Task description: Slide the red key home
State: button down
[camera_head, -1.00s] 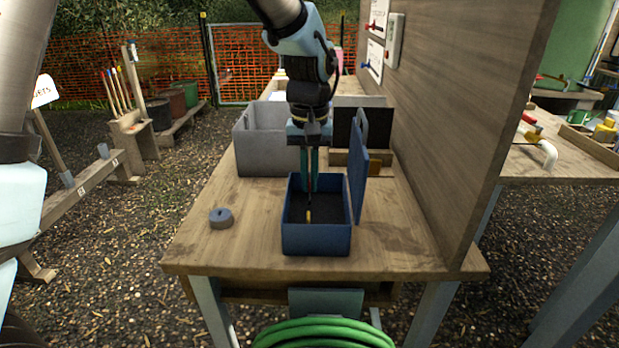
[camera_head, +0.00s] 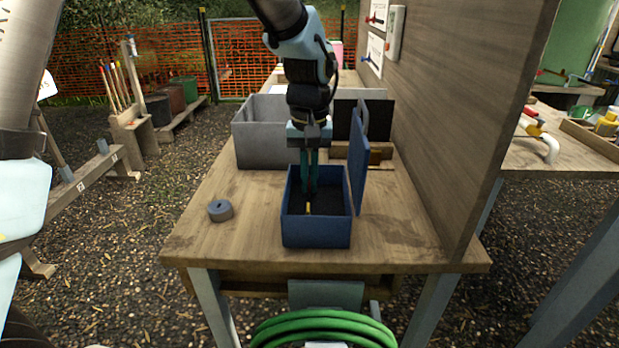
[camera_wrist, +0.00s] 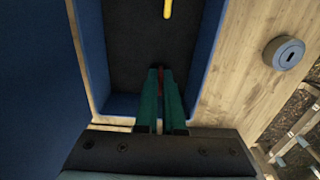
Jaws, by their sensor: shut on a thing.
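The blue box (camera_head: 316,233) stands open on the bench, its blue lid (camera_head: 358,150) upright on the right. My gripper (camera_head: 309,192) points down into the box. In the wrist view its teal fingers (camera_wrist: 160,75) are shut on a small red piece, the red key (camera_wrist: 160,83), over the dark box floor (camera_wrist: 140,40). Most of the key is hidden between the fingers. A slim yellow piece (camera_head: 308,208) lies in the box in front of the fingers; it also shows in the wrist view (camera_wrist: 168,9).
A grey round puck with a hole (camera_head: 220,210) lies on the bench left of the box. A grey bin (camera_head: 263,143) stands behind the box. A wooden wall (camera_head: 455,120) closes off the right. The bench top (camera_head: 215,245) is clear at the front left.

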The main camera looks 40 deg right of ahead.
jog(key=shift+f, duration=0.25)
jog(key=c, duration=0.9)
grip_release()
jog(key=shift+c, duration=0.2)
notch_tip(320, 180, up, 11)
jog(key=shift+f+b, duration=0.1)
jog(key=shift+b, duration=0.5)
